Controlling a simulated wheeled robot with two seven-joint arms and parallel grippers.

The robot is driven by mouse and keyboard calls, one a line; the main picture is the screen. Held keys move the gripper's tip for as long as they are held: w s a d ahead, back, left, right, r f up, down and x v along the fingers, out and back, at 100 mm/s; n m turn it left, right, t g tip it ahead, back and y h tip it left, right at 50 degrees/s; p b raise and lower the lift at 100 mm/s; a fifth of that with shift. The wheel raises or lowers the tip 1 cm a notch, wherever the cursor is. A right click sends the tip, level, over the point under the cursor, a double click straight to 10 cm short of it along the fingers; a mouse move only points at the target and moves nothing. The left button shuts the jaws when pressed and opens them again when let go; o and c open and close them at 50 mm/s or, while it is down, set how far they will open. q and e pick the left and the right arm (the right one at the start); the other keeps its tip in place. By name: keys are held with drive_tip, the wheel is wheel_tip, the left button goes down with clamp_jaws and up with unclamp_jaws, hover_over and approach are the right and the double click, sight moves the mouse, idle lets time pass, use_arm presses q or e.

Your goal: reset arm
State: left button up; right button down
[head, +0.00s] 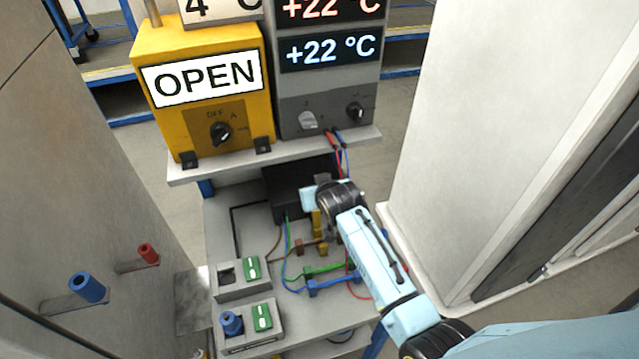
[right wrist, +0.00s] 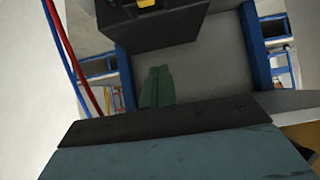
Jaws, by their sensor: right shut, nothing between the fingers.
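My right arm (head: 370,255) comes in from the lower right in the head view, light blue with dark joints. Its far end is over the workbench, in front of the black box, below the shelf. The fingers are hard to make out there. In the right wrist view my right gripper (right wrist: 158,75) shows as dark green fingers, closed together with nothing held. My left arm and gripper are in neither view.
A yellow box reading OPEN (head: 203,80) and a grey temperature unit (head: 330,95) stand on the shelf (head: 215,170). A black box (head: 283,188), coloured wires and small switch boxes (head: 240,292) sit on the bench below. Pale panels flank both sides; blue (head: 87,287) and red (head: 148,254) knobs are left.

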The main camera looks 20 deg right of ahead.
drive_tip(key=shift+s+r, duration=0.4)
drive_tip(key=shift+r, duration=0.25)
drive_tip(key=shift+s+r, duration=0.35)
drive_tip(key=shift+r, duration=0.25)
drive_tip(key=s+d+f+n+g, duration=0.2)
drive_tip(key=s+g, duration=0.5)
drive_tip(key=s, duration=2.7)
wheel_tip(320, 180, down, 32)
drive_tip(key=s+g+b, duration=0.1)
drive_tip(key=b, duration=0.8)
drive_tip(key=s+d+f+b, duration=0.2)
drive_tip(key=s+f+b, duration=0.2)
drive_tip(key=s+f, duration=0.4)
drive_tip(key=s+d+f+g+b, duration=0.1)
drive_tip(key=s+f+b, duration=0.3)
drive_tip(key=s+f, duration=0.4)
wheel_tip(320, 180, down, 7)
drive_tip(key=shift+s+d+f+n, duration=0.1)
drive_tip(key=shift+s+d+n, duration=0.25)
drive_tip(key=shift+n, duration=0.05)
